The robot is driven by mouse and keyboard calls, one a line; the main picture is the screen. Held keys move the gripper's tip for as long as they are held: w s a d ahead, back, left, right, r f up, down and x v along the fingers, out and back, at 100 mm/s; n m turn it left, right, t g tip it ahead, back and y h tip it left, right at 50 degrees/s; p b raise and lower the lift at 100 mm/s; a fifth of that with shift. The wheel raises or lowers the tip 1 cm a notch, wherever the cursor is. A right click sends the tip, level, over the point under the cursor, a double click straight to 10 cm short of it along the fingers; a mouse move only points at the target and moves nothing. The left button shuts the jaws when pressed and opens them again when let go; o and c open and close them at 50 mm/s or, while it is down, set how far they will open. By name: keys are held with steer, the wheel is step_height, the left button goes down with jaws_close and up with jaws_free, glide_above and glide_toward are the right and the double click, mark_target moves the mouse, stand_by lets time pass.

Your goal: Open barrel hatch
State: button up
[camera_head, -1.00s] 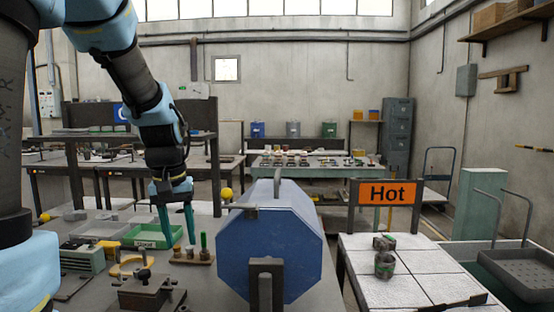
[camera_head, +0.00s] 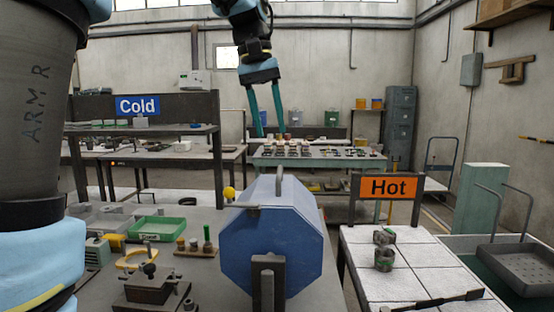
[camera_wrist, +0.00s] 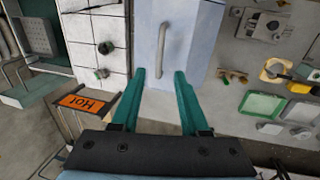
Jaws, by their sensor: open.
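The blue eight-sided barrel (camera_head: 270,245) stands on the table on a dark bracket (camera_head: 267,280). A grey curved bar handle (camera_head: 279,181) rises from its top. The handle also shows in the wrist view (camera_wrist: 163,42), on the pale blue top face (camera_wrist: 192,45). My gripper (camera_head: 269,132) is above the barrel with its two green fingers pointing down. It is open and empty, apart from the handle. In the wrist view my gripper (camera_wrist: 160,72) has its fingertips spread to either side of the handle's line, with the handle beyond them.
A yellow knob (camera_head: 229,192) is at the barrel's left. A green tray (camera_head: 157,228), small bottles and a dark vise (camera_head: 152,285) are on the table to the left. An orange Hot sign (camera_head: 389,187) and white tiled table (camera_head: 400,270) are at right. A Cold sign (camera_head: 138,106) hangs on the left shelf.

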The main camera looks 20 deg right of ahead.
mark_target(279, 170)
steer(key=f, duration=0.2)
steer(key=d+f, duration=0.1)
steer(key=f, duration=0.5)
steer(key=shift+s+d+f+p, duration=0.2)
steer(key=shift+s+d+p, duration=0.05)
steer(key=shift+s+p, duration=0.15)
steer(key=shift+c, duration=0.4)
jaws_close()
stand_by(0.5)
